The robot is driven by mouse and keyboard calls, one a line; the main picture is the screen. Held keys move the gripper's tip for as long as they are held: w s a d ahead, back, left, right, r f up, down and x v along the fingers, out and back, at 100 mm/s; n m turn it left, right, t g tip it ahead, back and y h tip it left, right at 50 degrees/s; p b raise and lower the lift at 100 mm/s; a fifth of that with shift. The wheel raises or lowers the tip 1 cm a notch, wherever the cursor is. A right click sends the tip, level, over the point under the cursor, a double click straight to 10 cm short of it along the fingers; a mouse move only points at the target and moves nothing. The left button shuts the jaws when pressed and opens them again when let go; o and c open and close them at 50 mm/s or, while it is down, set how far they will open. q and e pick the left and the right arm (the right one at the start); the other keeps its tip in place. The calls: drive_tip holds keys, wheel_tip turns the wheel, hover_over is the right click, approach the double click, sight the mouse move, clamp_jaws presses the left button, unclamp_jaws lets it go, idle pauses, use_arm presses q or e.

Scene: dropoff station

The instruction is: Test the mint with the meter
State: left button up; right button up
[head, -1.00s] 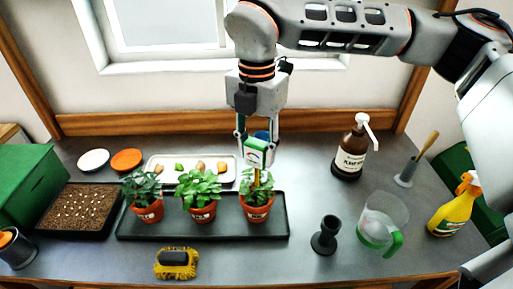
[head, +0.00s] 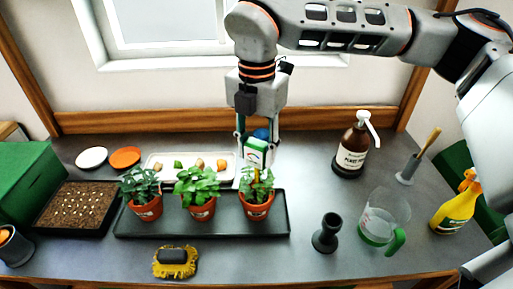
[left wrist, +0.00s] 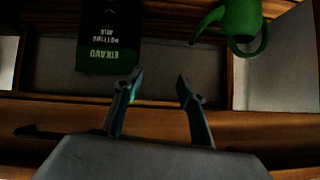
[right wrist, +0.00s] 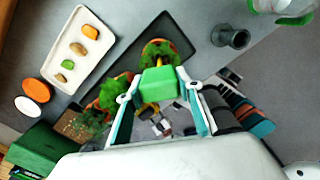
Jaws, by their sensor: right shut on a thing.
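Three potted plants in terracotta pots stand in a row on a black tray (head: 130,226): a left plant (head: 140,184), a middle plant (head: 197,185) with broad bright leaves, and a right plant (head: 262,190). Their pot labels are too small to read, so I cannot tell which is the mint. My right gripper (head: 256,146) is shut on the green and white meter (head: 255,156), upright above the right plant. Its yellow probe points down among the leaves; whether the tip is in soil is hidden. The meter also shows in the right wrist view (right wrist: 158,84). My left gripper (left wrist: 158,82) is open and empty.
A white tray (head: 163,158) lies behind the pots, a seed tray (head: 72,207) to their left. A black stand (head: 326,234), jug (head: 383,217), brown pump bottle (head: 352,146) and yellow spray bottle (head: 454,211) stand right. A brush (head: 175,262) lies in front.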

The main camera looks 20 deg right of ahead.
sight(257, 168)
drive_tip(key=shift+f+b, duration=0.45)
drive_tip(key=shift+f, duration=0.1)
idle(0.4)
drive_tip(key=shift+f, duration=0.35)
drive_tip(key=shift+f+b, duration=0.3)
drive_tip(key=shift+b, duration=0.2)
drive_tip(key=shift+f, duration=0.3)
idle(0.5)
